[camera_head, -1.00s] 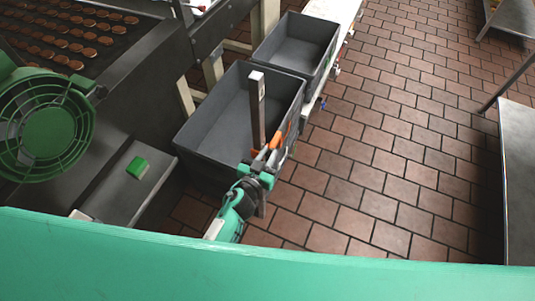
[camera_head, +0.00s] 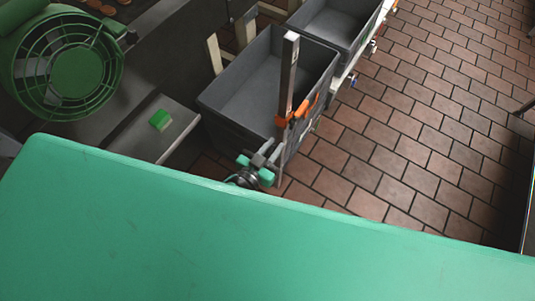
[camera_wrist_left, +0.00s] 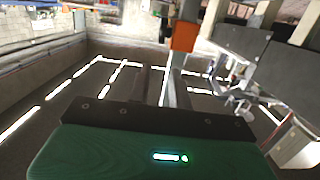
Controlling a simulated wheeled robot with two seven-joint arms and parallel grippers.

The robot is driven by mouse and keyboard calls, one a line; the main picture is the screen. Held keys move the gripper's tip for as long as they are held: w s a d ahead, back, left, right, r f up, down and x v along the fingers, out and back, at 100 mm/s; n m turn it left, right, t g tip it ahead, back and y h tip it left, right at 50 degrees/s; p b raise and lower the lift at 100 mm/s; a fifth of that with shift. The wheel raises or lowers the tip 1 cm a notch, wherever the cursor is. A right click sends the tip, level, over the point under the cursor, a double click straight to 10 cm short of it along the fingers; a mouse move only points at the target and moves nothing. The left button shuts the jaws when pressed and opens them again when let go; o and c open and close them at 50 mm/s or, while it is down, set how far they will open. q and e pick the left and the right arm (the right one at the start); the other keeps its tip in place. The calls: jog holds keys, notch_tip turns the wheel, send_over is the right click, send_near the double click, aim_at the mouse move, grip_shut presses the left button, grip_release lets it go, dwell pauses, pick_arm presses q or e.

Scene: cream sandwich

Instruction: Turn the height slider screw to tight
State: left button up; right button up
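A tall grey metal post (camera_head: 288,75) stands in front of the dark bin in the head view. An orange part (camera_head: 296,112) sits around its lower half. The wrist view shows an orange block (camera_wrist_left: 185,37) on a light metal bar, a little beyond my gripper's dark mount. I cannot make out the height slider screw itself. My left gripper (camera_head: 264,161) is just below the orange part, beside the post's foot. It is small and partly hidden by the green edge; its finger gap and any contact are unclear. My right gripper is out of view.
A wide green surface (camera_head: 230,240) fills the lower head view. Dark bins (camera_head: 225,117) stand behind the post. A green fan (camera_head: 68,70) and a green button (camera_head: 160,119) are at left. Open tiled floor (camera_head: 400,150) lies to the right.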

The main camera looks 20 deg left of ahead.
pick_arm(q)
jog(key=shift+v, duration=1.35)
